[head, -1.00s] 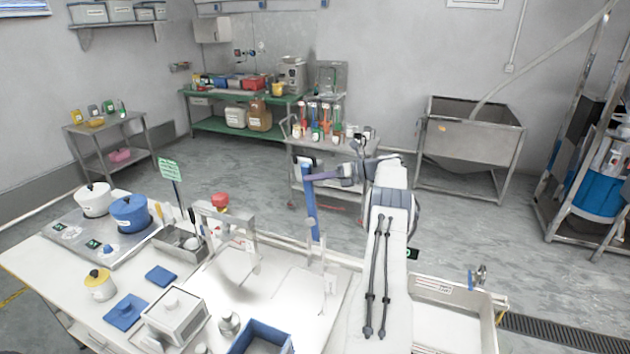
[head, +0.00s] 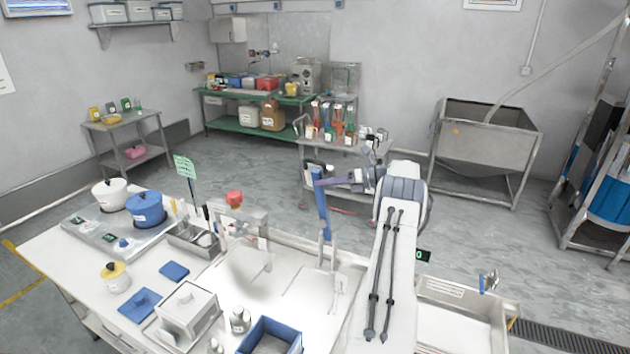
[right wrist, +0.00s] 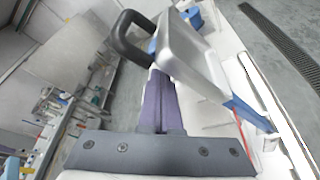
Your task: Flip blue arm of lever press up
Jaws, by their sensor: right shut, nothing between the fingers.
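The blue arm of the lever press (head: 322,214) stands nearly upright at the back edge of the white table. A dark piece shows near its top. My right gripper (head: 319,183) reaches in from the right, with its purple fingers at the upper part of the blue arm. Contact cannot be told. In the right wrist view the purple fingers (right wrist: 158,100) are shut with nothing between them. A grey metal piece with a black handle (right wrist: 128,38) lies close beyond the fingertips and hides part of the view. A blue bar (right wrist: 246,112) shows to the right. My left gripper is out of view.
Two pots, white (head: 109,194) and blue (head: 147,208), stand at the table's left. A blue open bin (head: 270,338) and a white lidded box (head: 187,310) are at the front. A metal cart (head: 345,160) stands behind the press. A sink (head: 458,320) is at the right.

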